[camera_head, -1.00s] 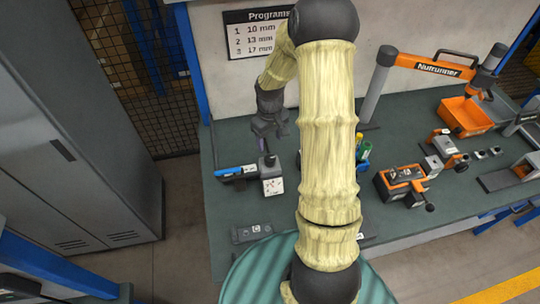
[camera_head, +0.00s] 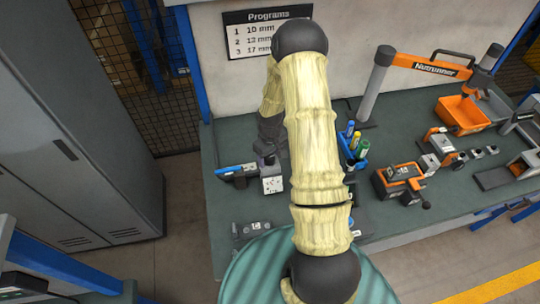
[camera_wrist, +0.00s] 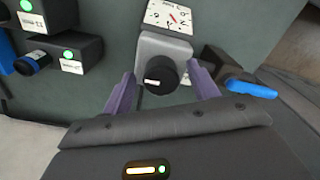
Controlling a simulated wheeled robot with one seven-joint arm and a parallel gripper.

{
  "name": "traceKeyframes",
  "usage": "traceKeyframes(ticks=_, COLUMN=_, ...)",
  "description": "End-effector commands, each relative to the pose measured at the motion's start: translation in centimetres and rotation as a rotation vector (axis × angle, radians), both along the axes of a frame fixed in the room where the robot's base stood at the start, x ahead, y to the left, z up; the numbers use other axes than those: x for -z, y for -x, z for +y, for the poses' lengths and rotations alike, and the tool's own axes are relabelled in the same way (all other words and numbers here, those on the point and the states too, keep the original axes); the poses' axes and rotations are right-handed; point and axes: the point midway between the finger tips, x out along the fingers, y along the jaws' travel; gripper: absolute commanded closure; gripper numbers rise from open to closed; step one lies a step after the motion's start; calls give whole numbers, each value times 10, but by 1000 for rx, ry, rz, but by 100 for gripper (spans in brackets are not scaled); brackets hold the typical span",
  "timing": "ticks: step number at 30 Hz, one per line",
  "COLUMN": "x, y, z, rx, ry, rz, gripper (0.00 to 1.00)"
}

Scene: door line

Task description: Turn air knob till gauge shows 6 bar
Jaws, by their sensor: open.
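In the wrist view the black air knob (camera_wrist: 160,76) sits on the front of a grey block, with the white gauge (camera_wrist: 168,18) and its red needle beyond it. The gauge's figures are too small to read. My gripper (camera_wrist: 162,84) is open, one purple finger on each side of the knob, and I cannot tell whether they touch it. In the head view the gauge block (camera_head: 271,178) stands on the bench, and my gripper is just above and behind it, mostly hidden by my arm.
A blue-handled lever (camera_wrist: 250,89) is close to the right finger. Dark boxes with green lights (camera_wrist: 70,55) stand to the left. In the head view the nutrunner (camera_head: 435,66), orange bin (camera_head: 462,113) and orange fixture (camera_head: 398,178) are farther right.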

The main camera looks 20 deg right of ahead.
Motion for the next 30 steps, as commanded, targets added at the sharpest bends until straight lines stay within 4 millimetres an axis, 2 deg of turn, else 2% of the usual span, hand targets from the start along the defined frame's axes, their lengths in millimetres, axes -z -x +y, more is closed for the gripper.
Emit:
traceKeyframes(ticks=1, x=0, y=0, z=0, rx=-1, ry=0, rz=0, gripper=43)
traceKeyframes(ticks=6, x=0, y=0, z=1, rx=-2, ry=0, rz=0, gripper=76)
traceKeyframes(ticks=8, x=0, y=0, z=1, rx=-2, ry=0, rz=0, gripper=85)
traceKeyframes(ticks=20, x=0, y=-1, z=0, rx=47, ry=-1, rz=-2, gripper=85)
traceKeyframes(ticks=30, x=1, y=-2, z=1, rx=243, ry=0, rz=-5, gripper=85)
